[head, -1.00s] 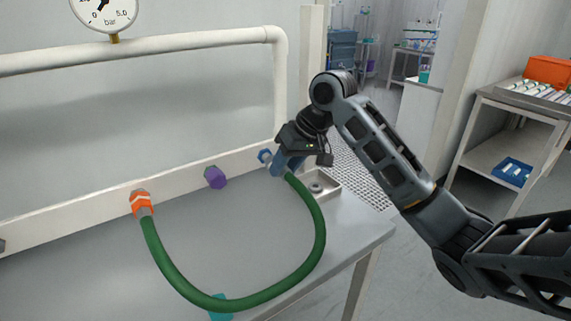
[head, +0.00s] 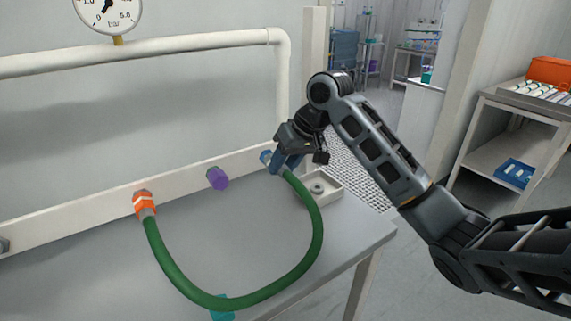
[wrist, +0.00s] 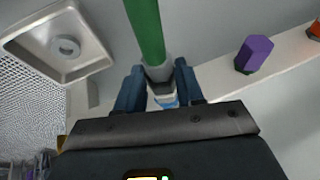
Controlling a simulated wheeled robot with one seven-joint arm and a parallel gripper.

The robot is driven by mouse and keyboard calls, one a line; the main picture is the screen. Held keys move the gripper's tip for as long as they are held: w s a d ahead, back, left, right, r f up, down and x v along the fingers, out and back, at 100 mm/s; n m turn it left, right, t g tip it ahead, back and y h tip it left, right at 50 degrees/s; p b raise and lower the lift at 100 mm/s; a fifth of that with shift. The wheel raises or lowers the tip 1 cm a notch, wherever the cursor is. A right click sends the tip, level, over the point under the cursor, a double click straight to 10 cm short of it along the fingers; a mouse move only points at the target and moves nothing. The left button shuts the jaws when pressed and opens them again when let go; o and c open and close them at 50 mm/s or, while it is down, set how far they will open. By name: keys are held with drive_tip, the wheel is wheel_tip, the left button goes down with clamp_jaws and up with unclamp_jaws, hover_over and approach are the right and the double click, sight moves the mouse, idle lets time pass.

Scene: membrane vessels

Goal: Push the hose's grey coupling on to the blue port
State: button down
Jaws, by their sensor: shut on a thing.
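My gripper (head: 281,165) is shut on the hose's grey coupling, which shows between the blue fingers in the wrist view (wrist: 159,73). The green hose (head: 318,235) runs from the coupling in a wide loop to an orange-banded fitting (head: 145,203) on the white rail. The blue port (head: 266,156) is on the rail's right end, right against the fingers in the head view. In the wrist view the blue port (wrist: 168,101) lies in line with the coupling, at its end. My gripper body hides part of it, so I cannot tell how far the coupling is on.
A purple port (head: 218,179) sits on the rail left of the blue one. A small tray with a grey ring (head: 330,197) stands on the bench right of the gripper. A teal piece (head: 221,307) lies under the hose. A white pipe (head: 281,85) rises behind.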

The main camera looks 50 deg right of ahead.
drive_tip(key=shift+w+d, duration=0.1)
drive_tip(key=shift+w, duration=0.3)
drive_tip(key=c, duration=0.6)
unclamp_jaws()
drive_tip(key=shift+v, duration=3.9)
